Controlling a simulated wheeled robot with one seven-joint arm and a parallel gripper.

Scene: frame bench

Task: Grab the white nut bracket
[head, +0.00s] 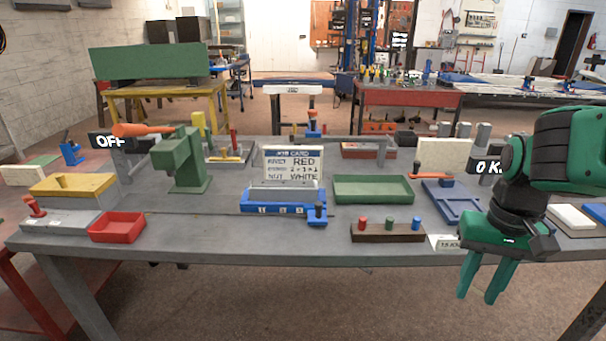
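I cannot tell for certain which piece is the white nut bracket. A white flat block (571,217) lies at the right end of the bench, partly behind my arm. My gripper (476,297) points down in front of the bench's front edge at the right. Its two green fingers are apart with nothing between them.
The grey bench (240,240) holds a green tray (373,189), a red tray (117,227), a blue tray (453,203) and a green press (182,160). A dark rack (388,237) with red, green and blue pegs stands near the front edge, left of my gripper. A cream block (444,155) stands behind.

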